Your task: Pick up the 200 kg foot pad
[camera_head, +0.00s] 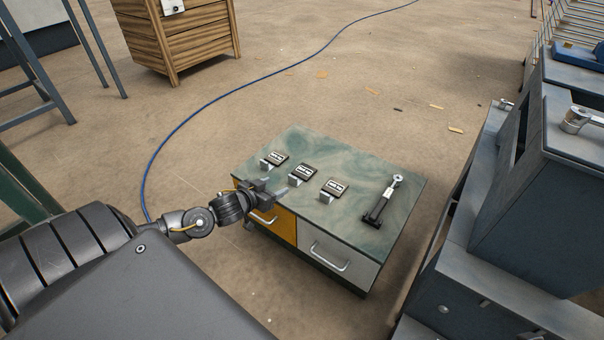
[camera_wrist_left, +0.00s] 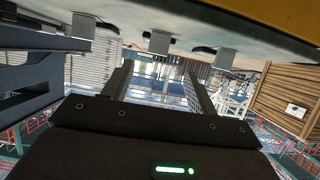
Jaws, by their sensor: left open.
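Three small grey blocks stand on the green top of a low cabinet (camera_head: 366,164), each in front of a dark label card: a left block (camera_head: 265,165), a middle block (camera_head: 294,181) and a right block (camera_head: 325,197). The card lettering is too small to read, so I cannot tell which is the 200 kg foot pad. My left gripper (camera_head: 273,189) is at the cabinet's front edge, near the left and middle blocks. In the left wrist view its fingers (camera_wrist_left: 159,84) are apart and empty. The three blocks hang inverted along the top there. My right gripper is out of view.
A dark tool with a round grey end (camera_head: 383,200) lies on the cabinet's right side. The cabinet has a yellow drawer (camera_head: 276,223) and a grey drawer (camera_head: 336,254). A large grey machine (camera_head: 540,190) stands to the right. A blue cable (camera_head: 200,108) crosses the floor.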

